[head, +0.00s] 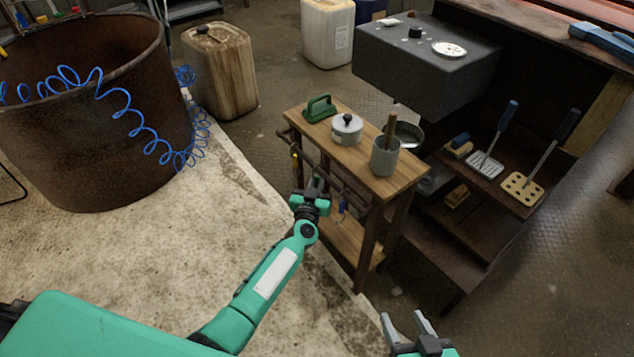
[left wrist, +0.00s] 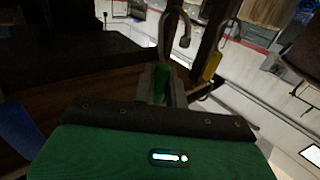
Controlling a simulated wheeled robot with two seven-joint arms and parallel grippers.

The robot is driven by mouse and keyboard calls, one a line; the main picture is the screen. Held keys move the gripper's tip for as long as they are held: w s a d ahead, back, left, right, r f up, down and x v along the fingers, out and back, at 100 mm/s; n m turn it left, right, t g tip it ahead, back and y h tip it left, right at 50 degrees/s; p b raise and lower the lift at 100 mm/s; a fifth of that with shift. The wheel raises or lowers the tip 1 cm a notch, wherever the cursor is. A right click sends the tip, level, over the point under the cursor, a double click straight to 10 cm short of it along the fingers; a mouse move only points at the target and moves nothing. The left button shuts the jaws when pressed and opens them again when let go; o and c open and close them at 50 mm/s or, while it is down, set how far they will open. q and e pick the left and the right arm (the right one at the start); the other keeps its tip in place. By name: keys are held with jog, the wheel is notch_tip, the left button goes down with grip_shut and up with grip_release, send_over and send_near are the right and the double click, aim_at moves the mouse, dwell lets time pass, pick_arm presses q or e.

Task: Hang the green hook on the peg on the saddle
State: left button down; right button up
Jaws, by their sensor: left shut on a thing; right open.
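My left gripper (head: 316,187) is at the front rail (head: 325,166) of the small wooden table. In the left wrist view its fingers (left wrist: 164,86) are shut on the green handle of the green hook (left wrist: 162,84). The hook's grey metal bend rises above the fingers, close to a dark bar; I cannot tell whether they touch. A yellow-handled hook (left wrist: 212,66) hangs just to the right there. I cannot make out the saddle or its peg clearly. My right gripper (head: 410,326) is open and empty at the bottom of the head view, apart from the table.
The table top (head: 372,178) holds a green handled object (head: 319,107), a lidded pot (head: 347,129) and a grey canister (head: 385,157). Dark shelving (head: 480,240) stands to the right.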

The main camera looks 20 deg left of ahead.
aim_at(313, 177)
pick_arm(q)
jog(key=shift+r, duration=0.1)
jog(key=shift+s+a+r+p, duration=0.1)
jog(key=shift+r+p, duration=0.5)
jog(key=shift+p, duration=0.35)
jog(key=shift+r, duration=0.1)
jog(key=shift+s+a+r+p, duration=0.35)
jog(key=shift+r+p, duration=0.2)
jog(key=shift+p, duration=0.45)
jog(key=shift+s, duration=0.1)
jog(key=s+a+p, duration=0.2)
jog(key=s+a, duration=0.2)
jog(key=s, duration=0.1)
jog(key=shift+s+p, duration=0.25)
jog(key=shift+p, duration=0.1)
